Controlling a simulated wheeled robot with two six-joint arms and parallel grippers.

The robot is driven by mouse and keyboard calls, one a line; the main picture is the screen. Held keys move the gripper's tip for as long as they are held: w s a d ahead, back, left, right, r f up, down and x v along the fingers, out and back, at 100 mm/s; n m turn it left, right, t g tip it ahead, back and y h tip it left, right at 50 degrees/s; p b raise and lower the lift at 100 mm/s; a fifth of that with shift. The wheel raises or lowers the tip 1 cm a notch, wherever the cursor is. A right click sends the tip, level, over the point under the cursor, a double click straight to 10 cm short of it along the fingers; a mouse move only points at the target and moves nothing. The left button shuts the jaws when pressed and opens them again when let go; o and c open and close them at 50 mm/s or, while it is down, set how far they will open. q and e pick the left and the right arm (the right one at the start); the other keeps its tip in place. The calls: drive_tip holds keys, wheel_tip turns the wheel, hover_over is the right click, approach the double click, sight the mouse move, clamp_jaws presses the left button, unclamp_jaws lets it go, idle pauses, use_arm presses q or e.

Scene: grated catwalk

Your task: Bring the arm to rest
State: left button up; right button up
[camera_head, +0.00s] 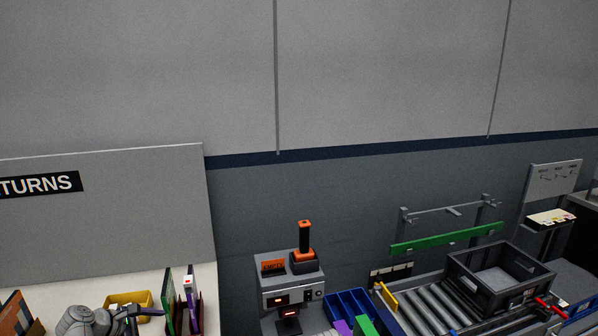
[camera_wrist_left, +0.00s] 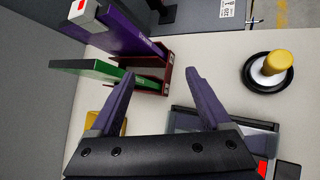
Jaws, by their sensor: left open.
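My left gripper (camera_head: 150,312) shows at the bottom left of the head view, over the white shelf (camera_head: 60,293) below the sign panel. In the left wrist view its two purple fingers (camera_wrist_left: 160,74) are spread wide, with nothing held between them. A dark red rack (camera_wrist_left: 165,78) stands just beyond the fingertips and holds a purple book (camera_wrist_left: 112,30) and a green book (camera_wrist_left: 90,70). I cannot tell whether a finger touches the rack. My right gripper is in neither view.
A yellow bin (camera_head: 127,298) sits behind my left arm. A yellow-handled object on a black round base (camera_wrist_left: 268,80) stands right of the fingers. A grey scanner station (camera_head: 290,290), blue tray (camera_head: 350,305) and roller conveyor with dark crate (camera_head: 462,262) lie to the right.

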use_arm(q)
drive_tip(key=s+d+f+m+g+y+b, duration=0.2)
drive_tip(key=s+d+f+m, duration=0.2)
drive_tip(key=d+m, duration=0.4)
drive_tip(key=s+d+f+m+g+y+b, duration=0.1)
drive_tip(key=s+d+m, duration=0.5)
drive_tip(key=d, duration=0.8)
drive_tip(key=s+d+f+m+g+y+b, duration=0.2)
drive_tip(key=s+d+f+m+g, duration=0.3)
drive_tip(key=d+f+m, duration=0.3)
drive_tip(key=d+m+y, duration=0.1)
drive_tip(key=d+m, duration=0.2)
drive_tip(key=m, duration=0.1)
drive_tip(key=shift+s+d+y+b, duration=0.35)
drive_tip(key=shift+s+y, duration=0.05)
